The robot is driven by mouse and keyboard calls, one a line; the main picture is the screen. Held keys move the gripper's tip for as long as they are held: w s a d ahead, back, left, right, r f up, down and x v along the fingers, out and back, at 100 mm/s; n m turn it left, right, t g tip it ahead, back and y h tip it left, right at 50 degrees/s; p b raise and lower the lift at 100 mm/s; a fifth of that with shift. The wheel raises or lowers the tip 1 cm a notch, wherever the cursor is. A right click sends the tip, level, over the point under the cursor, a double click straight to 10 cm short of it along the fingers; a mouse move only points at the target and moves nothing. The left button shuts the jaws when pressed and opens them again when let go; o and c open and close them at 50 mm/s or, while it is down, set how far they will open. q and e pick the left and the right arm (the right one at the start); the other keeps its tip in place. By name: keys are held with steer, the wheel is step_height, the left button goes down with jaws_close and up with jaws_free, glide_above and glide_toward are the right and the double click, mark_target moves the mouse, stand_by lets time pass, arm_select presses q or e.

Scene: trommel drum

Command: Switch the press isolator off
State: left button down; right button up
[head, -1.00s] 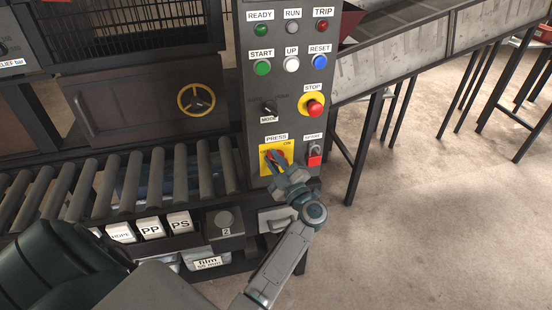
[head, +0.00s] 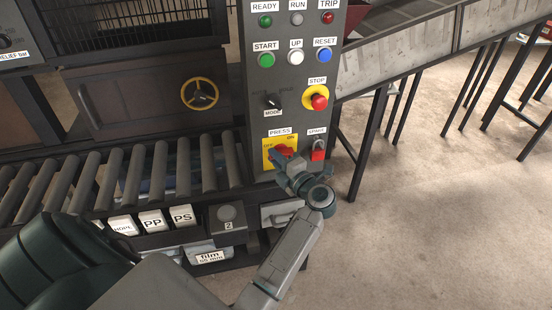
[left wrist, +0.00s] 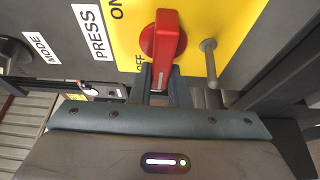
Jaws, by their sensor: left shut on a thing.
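The press isolator is a red rotary handle (head: 284,150) on a yellow plate (head: 267,163) low on the grey control panel, under the PRESS label. The plate carries OFF on the left and ON on the right. My left gripper (head: 281,162) is at the handle and partly covers it in the head view. In the left wrist view its fingers (left wrist: 158,80) are shut on the outer end of the red handle (left wrist: 164,42). That end lies close beside the word OFF on the yellow plate (left wrist: 225,25). My right gripper is not in view.
A SPARE switch with a red cover (head: 318,152) sits just right of the plate. Above are the MODE knob (head: 272,101) and red STOP button (head: 319,102). A grey pin (left wrist: 208,62) stands beside the handle. Rollers (head: 135,175) lie left; open floor is right.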

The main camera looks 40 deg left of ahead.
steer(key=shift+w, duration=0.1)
arm_select(q)
steer(key=shift+f, duration=0.1)
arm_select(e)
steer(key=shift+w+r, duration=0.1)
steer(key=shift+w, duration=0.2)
arm_select(q)
steer(key=c, duration=1.4)
jaws_free()
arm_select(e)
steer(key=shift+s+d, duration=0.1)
